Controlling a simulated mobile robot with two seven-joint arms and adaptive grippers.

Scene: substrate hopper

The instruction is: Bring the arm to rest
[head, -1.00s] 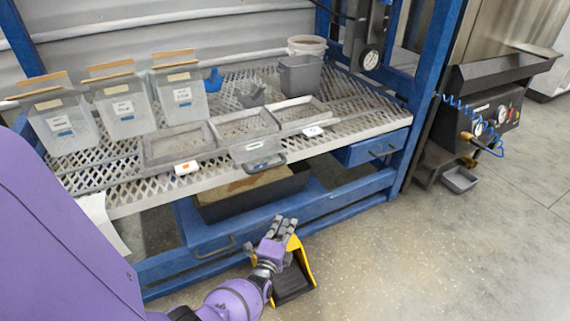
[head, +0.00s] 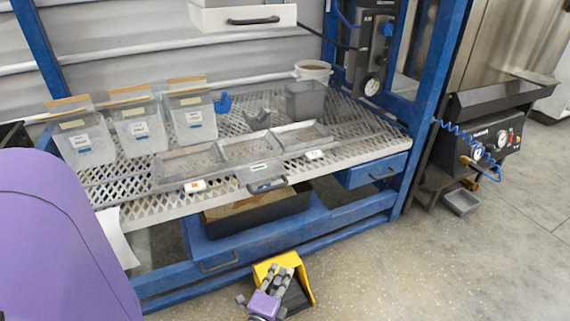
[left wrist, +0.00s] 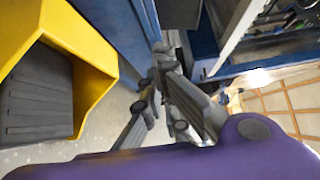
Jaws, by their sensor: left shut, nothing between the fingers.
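My left gripper (head: 279,277) is low in the middle of the head view, in front of the blue rack. Its grey fingers are shut with nothing between them. They also show in the left wrist view (left wrist: 158,68), close together. In the head view the gripper overlaps a yellow and black scoop-like bin (head: 307,282) on the floor. The bin also shows in the left wrist view (left wrist: 96,85), left of the fingers and apart from them. My right gripper is in neither view.
The blue rack (head: 350,215) carries a mesh shelf (head: 365,130) with clear bins (head: 140,125), grey trays (head: 190,162) and a grey bucket (head: 306,100). A machine with gauges (head: 487,140) stands at the right. The concrete floor (head: 430,260) at lower right is open.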

